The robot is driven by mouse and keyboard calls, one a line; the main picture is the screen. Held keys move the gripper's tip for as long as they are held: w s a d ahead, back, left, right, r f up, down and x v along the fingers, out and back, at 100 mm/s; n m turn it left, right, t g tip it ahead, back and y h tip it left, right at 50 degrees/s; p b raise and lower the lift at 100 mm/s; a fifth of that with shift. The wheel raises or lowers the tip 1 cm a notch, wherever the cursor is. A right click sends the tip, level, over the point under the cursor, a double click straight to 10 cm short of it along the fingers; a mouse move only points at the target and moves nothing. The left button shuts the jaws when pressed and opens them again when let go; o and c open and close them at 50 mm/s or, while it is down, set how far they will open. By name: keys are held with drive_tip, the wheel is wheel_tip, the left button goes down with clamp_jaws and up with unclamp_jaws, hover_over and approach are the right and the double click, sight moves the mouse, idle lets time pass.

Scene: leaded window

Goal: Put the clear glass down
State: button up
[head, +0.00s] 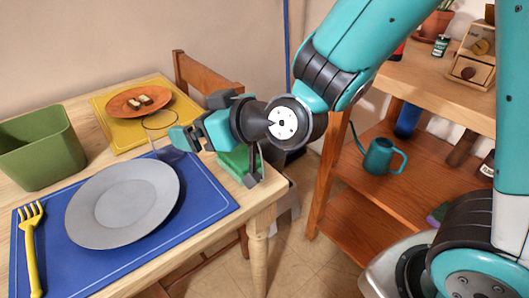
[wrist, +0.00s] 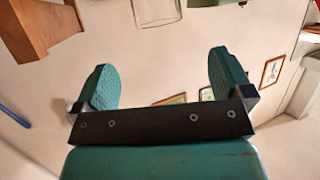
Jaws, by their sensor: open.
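The clear glass (head: 152,137) is hard to make out in the head view. I cannot tell whether a finger touches the glass. In the wrist view my gripper (wrist: 164,88) has its two teal fingers wide apart. A faint outlined shape lies at the top there, and I cannot tell what it is.
A grey plate (head: 123,203) and yellow fork (head: 31,245) lie on the blue mat (head: 205,205). A green bin (head: 41,147) stands left. An orange plate (head: 140,102) holds food on the yellow mat (head: 110,125). A wooden chair (head: 205,72) stands behind. A shelf (head: 425,85) is right.

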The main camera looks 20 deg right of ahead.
drive_tip(key=s+d+g+h, duration=0.2)
drive_tip(key=s+d+g, duration=0.2)
drive_tip(key=s, duration=0.5)
drive_tip(key=s+d+r+g+h, duration=0.1)
drive_tip(key=s+d+g+h, duration=0.1)
drive_tip(key=s+d+g, duration=0.2)
drive_tip(key=s+g, duration=0.3)
drive_tip(key=s, duration=0.2)
drive_tip(key=shift+s+r+h, duration=0.3)
drive_tip(key=shift+s, duration=0.1)
wheel_tip(320, 180, up, 19)
drive_tip(key=p, duration=1.9)
